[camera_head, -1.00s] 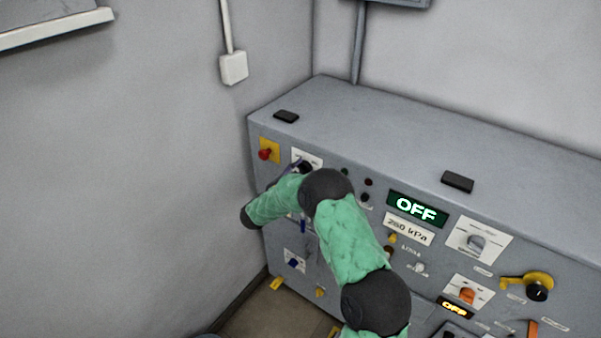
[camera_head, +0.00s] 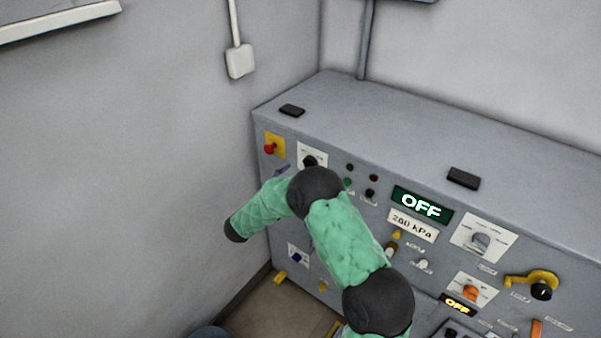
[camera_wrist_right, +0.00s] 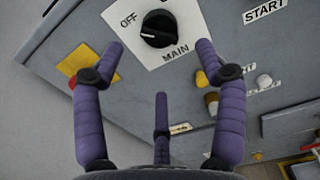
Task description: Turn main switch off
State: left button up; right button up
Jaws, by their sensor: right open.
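The main switch is a black rotary knob (camera_wrist_right: 158,30) on a white plate marked OFF and MAIN. Its white pointer mark faces left, toward the OFF side, in the right wrist view. In the head view the knob (camera_head: 310,161) is at the panel's upper left, uncovered. My right gripper (camera_wrist_right: 160,65) has its purple fingers spread and empty, apart from the knob and below it in the wrist view. In the head view only a bit of a purple finger (camera_head: 282,171) shows; my green arm hides the rest. My left gripper is not in view.
A red button on a yellow plate (camera_head: 272,147) is left of the switch. Indicator lamps and a green OFF display (camera_head: 422,205) lie to its right, above a 280 kPa label (camera_head: 411,226). The grey wall (camera_head: 130,150) is close on the left.

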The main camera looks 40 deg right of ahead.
jog(key=shift+v, duration=2.05)
